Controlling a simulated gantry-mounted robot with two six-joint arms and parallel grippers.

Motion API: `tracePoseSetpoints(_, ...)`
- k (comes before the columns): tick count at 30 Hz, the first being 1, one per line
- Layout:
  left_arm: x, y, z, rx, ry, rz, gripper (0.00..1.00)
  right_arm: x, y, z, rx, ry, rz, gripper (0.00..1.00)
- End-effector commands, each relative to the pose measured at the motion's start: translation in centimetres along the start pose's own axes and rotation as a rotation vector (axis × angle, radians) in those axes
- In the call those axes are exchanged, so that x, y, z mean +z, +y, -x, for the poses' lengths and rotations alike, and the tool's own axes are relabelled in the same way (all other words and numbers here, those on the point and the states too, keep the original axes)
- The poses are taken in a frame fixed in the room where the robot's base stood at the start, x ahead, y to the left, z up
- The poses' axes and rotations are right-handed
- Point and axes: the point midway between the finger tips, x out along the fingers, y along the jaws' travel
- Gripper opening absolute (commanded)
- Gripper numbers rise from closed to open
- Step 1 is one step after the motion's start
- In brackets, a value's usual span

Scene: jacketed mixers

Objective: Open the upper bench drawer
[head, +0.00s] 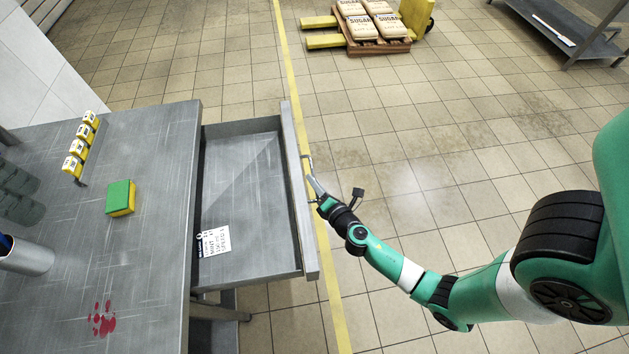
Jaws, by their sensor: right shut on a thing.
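The upper bench drawer (247,150) is pulled out to the right of the grey bench (146,220), and its inside shows. A white printed card (215,241) lies on the drawer floor near its front left corner. My right gripper (311,176) is at the outer face of the drawer front (297,200), shut on the drawer handle (306,162). The fingertips are small and partly hidden here. My left gripper is not in view.
On the bench are a green and yellow sponge (120,198), several yellow-and-white items (80,148), a metal cup (24,256) and red spots (102,319). A pallet with sugar sacks (367,22) stands at the back.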

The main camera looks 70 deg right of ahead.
Motion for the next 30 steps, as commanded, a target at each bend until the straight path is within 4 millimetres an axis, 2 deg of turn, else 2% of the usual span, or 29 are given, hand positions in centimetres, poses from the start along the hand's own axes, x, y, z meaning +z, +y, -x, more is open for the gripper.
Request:
tracePoseSetpoints(6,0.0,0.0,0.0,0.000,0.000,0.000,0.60,-0.1,-0.2,0.0,-0.004,0.001,0.000,0.00)
tracePoseSetpoints(7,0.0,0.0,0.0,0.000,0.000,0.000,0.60,-0.1,-0.2,0.0,-0.004,0.001,0.000,0.17)
tracePoseSetpoints(9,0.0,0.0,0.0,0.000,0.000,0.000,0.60,-0.1,-0.2,0.0,-0.004,0.001,0.000,0.27)
tracePoseSetpoints(19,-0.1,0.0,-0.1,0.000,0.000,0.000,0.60,-0.1,-0.1,0.6,-0.002,0.002,0.000,0.27)
tracePoseSetpoints(23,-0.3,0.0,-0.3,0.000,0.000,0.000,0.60,-0.1,-0.1,2.8,-0.002,0.005,0.002,0.27)
tracePoseSetpoints(30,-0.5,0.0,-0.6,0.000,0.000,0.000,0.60,-0.2,0.0,8.8,0.000,0.009,0.005,0.27)
